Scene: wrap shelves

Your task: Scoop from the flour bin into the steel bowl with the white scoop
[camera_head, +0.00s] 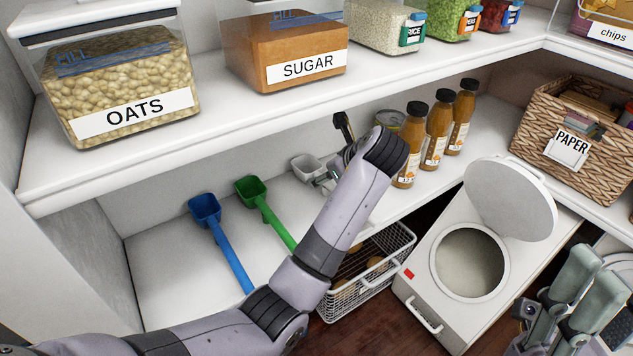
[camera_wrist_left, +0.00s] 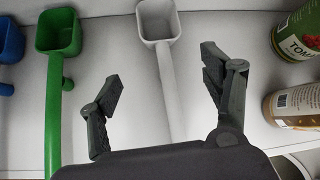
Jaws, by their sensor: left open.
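The white scoop (camera_head: 307,168) lies on the lower shelf, beside the green scoop; its handle is mostly hidden by my left arm. In the left wrist view the white scoop (camera_wrist_left: 167,75) has its handle running between the spread fingers of my left gripper (camera_wrist_left: 160,88). The left gripper (camera_head: 334,158) is open, with no visible finger contact on the handle. The flour bin (camera_head: 421,281) stands at the right with its round lid (camera_head: 510,198) raised and pale flour (camera_head: 470,262) inside. My right gripper (camera_head: 575,290) is at lower right; its opening is unclear. I cannot make out the steel bowl clearly.
Green (camera_head: 250,188) and blue (camera_head: 205,210) scoops lie left of the white one. Sauce bottles (camera_head: 436,135) and a can (camera_head: 390,120) stand to its right. The upper shelf (camera_head: 215,120) overhangs. A wire basket (camera_head: 372,288) sits below, beside the bin.

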